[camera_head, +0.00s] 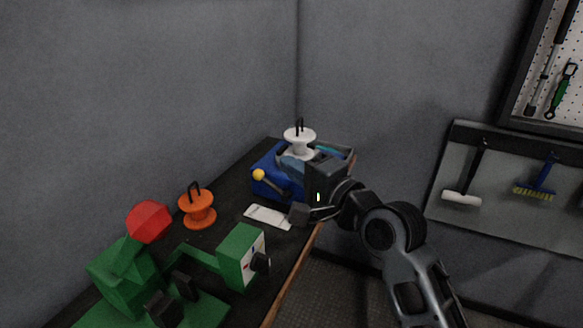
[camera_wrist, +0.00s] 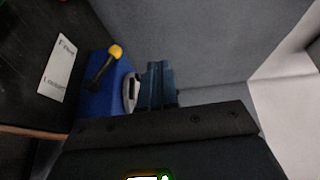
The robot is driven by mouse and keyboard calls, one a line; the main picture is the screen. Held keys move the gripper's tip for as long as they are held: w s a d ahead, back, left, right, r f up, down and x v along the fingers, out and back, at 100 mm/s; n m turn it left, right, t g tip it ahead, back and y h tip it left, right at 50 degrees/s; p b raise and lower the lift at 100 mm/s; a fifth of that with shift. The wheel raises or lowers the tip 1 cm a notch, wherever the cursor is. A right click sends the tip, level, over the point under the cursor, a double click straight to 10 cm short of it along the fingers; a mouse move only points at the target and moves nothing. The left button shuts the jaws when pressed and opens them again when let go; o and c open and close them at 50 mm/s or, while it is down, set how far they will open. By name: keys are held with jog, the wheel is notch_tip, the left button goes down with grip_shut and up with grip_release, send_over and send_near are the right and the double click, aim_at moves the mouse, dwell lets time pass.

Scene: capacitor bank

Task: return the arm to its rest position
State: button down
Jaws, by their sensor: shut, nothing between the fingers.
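My arm reaches in from the lower right of the head view, and my gripper (camera_head: 291,166) is over the right part of the blue box (camera_head: 263,186). In the wrist view the two fingers of my gripper (camera_wrist: 158,72) are together with nothing between them. The blue box (camera_wrist: 92,103) with its yellow-knobbed lever (camera_wrist: 107,62) lies left of the fingers there. The dark wrist hides part of the box in the head view. I cannot tell whether the fingers touch the box.
A white spool-shaped piece (camera_head: 299,138) stands close behind my gripper. A white label plate (camera_head: 268,217) lies on the dark bench. An orange spool (camera_head: 198,210) and a green device with a red knob (camera_head: 149,222) stand left. Grey walls bound the bench; floor right of it is open.

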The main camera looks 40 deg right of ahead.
dwell(0.3)
jog(key=s+a+f+n+g, duration=0.1)
jog(key=s+a+f+n, duration=0.3)
jog(key=s+f, duration=0.4)
jog(key=s+a+n, duration=0.3)
jog(key=s+n, duration=0.2)
jog(key=s, duration=0.4)
jog(key=s+a+f+n+g+y, duration=0.1)
jog(key=s+a+n, duration=0.2)
jog(key=s+n, duration=0.2)
jog(key=s+a+f+n+g, duration=0.1)
jog(key=s+a+n, duration=0.2)
jog(key=s, duration=0.9)
jog(key=shift+s+a+f+n+y, duration=0.15)
jog(key=shift+s+a+n+y, duration=0.2)
jog(key=shift+n, duration=0.65)
